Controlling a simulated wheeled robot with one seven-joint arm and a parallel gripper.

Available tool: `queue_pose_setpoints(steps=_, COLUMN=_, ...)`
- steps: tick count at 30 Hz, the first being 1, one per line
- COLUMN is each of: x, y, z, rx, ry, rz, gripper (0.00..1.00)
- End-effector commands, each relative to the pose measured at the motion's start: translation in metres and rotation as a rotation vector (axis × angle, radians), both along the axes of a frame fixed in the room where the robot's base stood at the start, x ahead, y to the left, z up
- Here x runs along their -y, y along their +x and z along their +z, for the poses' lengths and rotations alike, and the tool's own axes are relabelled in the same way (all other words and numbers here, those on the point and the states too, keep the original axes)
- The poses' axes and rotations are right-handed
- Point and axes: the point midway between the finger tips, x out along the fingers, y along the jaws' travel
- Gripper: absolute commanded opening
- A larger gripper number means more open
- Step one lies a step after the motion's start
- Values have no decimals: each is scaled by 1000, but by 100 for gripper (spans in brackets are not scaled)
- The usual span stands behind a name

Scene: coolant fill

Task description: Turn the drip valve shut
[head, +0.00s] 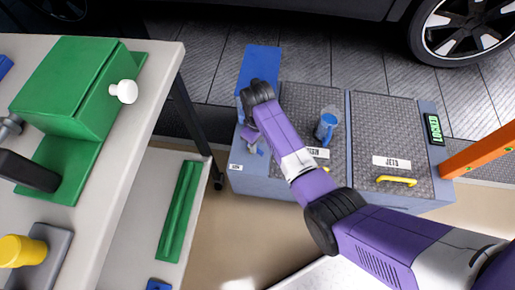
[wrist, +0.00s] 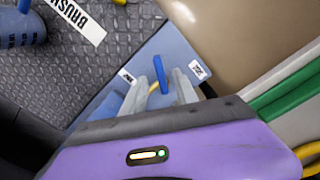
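The drip valve appears to be a blue lever (wrist: 176,75) standing at the blue-grey edge of the service box, between two small white labels, in the wrist view. Their text is too small to read. My gripper (wrist: 158,82) has its grey fingers apart, close to the lever, with a bit of yellow showing between them. I cannot tell whether a finger touches the lever.
The service box (head: 284,192) has tread-plate lids, one marked JETS (head: 392,162) with a yellow handle (head: 396,181). A blue jug (head: 326,126) stands on the other lid. A green display (head: 435,129) is at right. A cart (head: 135,125) with a green block stands left; an orange bar (head: 480,152) is at right.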

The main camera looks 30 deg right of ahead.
Motion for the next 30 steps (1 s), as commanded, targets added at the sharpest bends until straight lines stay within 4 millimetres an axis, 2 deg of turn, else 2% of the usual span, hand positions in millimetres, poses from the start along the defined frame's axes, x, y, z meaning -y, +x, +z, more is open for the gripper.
queue_pose_setpoints(steps=1, x=0, y=0, z=-12, rx=-1, ry=0, rz=0, gripper=35)
queue_pose_setpoints(steps=6, x=0, y=0, z=-31, rx=0, ry=0, rz=1, gripper=35)
queue_pose_setpoints(steps=11, x=0, y=0, z=-39, rx=2, ry=0, rz=1, gripper=35)
queue_pose_setpoints(steps=18, x=0, y=0, z=-39, rx=2, ry=0, rz=0, gripper=35)
queue_pose_setpoints(steps=19, x=0, y=0, z=-39, rx=2, ry=0, rz=0, gripper=34)
queue_pose_setpoints(steps=24, x=0, y=0, z=-39, rx=2, ry=0, rz=0, gripper=0)
queue_pose_setpoints(steps=30, x=0, y=0, z=-39, rx=2, ry=0, rz=0, gripper=0)
